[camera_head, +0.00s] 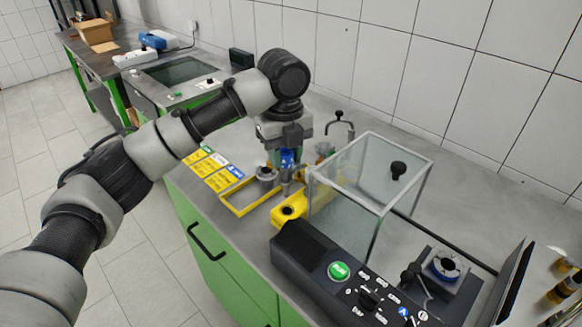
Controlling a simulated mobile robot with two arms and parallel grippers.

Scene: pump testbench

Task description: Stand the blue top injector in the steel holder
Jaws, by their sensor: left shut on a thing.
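My left gripper (287,148) reaches in from the left and points down over the green bench. It is shut on the blue top injector (288,158), which hangs upright below it, its lower end by the yellow-framed tray. Whether the injector's tip touches anything is too small to tell. My right gripper is not in view.
A clear box (352,190) with a black knob stands close right of the injector. A yellow part (289,209) lies in front. A dark control panel (340,272) with a green button fills the front edge. A steel fixture with a blue ring (446,266) sits at right.

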